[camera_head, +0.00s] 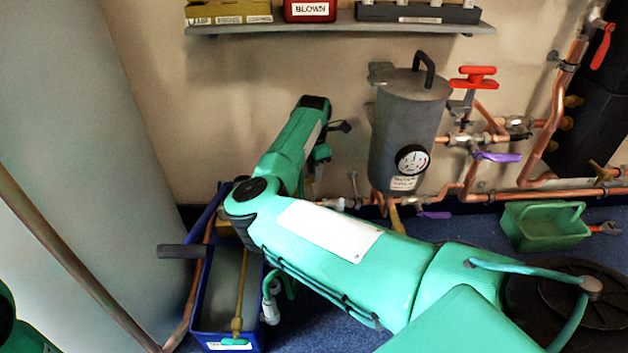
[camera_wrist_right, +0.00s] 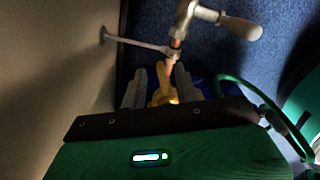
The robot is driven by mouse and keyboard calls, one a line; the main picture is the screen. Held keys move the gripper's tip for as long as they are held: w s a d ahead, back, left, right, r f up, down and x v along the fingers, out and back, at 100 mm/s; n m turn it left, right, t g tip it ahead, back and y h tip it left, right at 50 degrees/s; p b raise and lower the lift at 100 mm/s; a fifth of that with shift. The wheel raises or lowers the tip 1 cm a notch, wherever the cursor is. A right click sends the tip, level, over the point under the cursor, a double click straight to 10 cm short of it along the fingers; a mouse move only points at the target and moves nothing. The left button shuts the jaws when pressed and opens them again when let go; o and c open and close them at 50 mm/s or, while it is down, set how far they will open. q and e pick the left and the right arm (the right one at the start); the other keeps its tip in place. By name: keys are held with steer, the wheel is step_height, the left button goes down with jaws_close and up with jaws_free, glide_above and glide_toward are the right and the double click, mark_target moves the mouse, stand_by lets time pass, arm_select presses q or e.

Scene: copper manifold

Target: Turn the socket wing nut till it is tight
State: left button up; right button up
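In the right wrist view, a yellow winged piece (camera_wrist_right: 161,88), which looks like the wing nut, sits at the end of a short copper pipe (camera_wrist_right: 175,62). My right gripper (camera_wrist_right: 160,70) has its two grey fingers standing apart, one on each side of the yellow piece. A gap shows on the left; on the right I cannot tell whether the finger touches it. The lower part of the yellow piece is hidden by the gripper body. In the head view my right arm hides the wing nut and the fingers. My left gripper is out of view.
A grey tank with a gauge (camera_head: 408,130) hangs on the wall beside copper pipes and a red handle (camera_head: 473,77). A blue crate (camera_head: 204,318) and a green toolbox (camera_head: 545,228) stand on the floor. In the wrist view, a pale-handled valve (camera_wrist_right: 240,28) is close above the fingers.

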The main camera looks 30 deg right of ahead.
steer(key=shift+f, duration=0.85)
jaws_close()
